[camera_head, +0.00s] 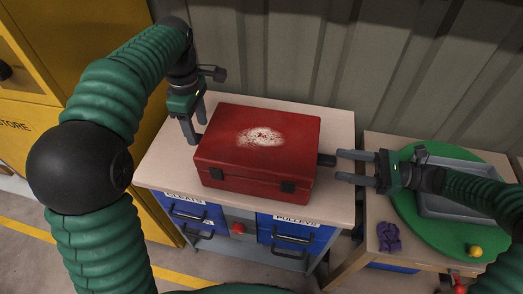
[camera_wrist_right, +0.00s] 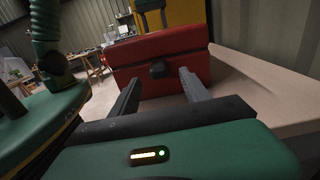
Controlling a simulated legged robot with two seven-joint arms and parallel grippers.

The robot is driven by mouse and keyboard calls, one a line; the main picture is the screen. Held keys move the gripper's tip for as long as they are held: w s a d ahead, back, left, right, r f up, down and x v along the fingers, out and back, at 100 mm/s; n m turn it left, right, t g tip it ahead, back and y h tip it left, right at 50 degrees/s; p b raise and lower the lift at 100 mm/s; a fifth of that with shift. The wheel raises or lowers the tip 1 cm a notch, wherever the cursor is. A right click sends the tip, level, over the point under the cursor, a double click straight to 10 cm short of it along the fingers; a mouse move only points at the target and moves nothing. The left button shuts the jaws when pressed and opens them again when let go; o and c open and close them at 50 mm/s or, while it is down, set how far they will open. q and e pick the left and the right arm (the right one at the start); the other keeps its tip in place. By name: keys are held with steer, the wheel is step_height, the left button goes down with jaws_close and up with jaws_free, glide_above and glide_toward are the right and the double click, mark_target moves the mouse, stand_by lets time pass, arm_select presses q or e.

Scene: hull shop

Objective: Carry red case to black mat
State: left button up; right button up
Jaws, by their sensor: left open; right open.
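The red case (camera_head: 257,155) lies closed on a pale-topped workbench, with a worn white patch on its lid and two dark latches in front. A dark handle (camera_head: 327,160) sticks out of its right side; the handle (camera_wrist_right: 158,69) also shows in the right wrist view. My left gripper (camera_head: 198,131) is open, pointing down at the case's left side; whether it touches the case is unclear. My right gripper (camera_head: 340,166) is open just right of the right handle, its fingers pointing at the case, with the handle ahead between them. No black mat is seen.
The workbench (camera_head: 170,165) has blue drawers below and a corrugated wall behind. On the table to the right are a green round board (camera_head: 407,213), a grey tray (camera_head: 455,205), a purple object (camera_head: 389,237) and a yellow ball (camera_head: 475,251). A yellow cabinet (camera_head: 45,60) stands left.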

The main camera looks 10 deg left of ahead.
mark_target(332, 162)
arm_select(q)
step_height(332, 162, down, 9)
steer(key=shift+a+f, duration=0.1)
arm_select(e)
steer(key=a, duration=0.4)
steer(key=shift+a, duration=0.1)
arm_select(q)
jaws_close()
arm_select(e)
jaws_close()
arm_select(q)
steer(key=shift+w+r, duration=0.1)
steer(key=shift+r, duration=0.1)
arm_select(e)
steer(key=shift+w, duration=0.1)
stand_by(0.6)
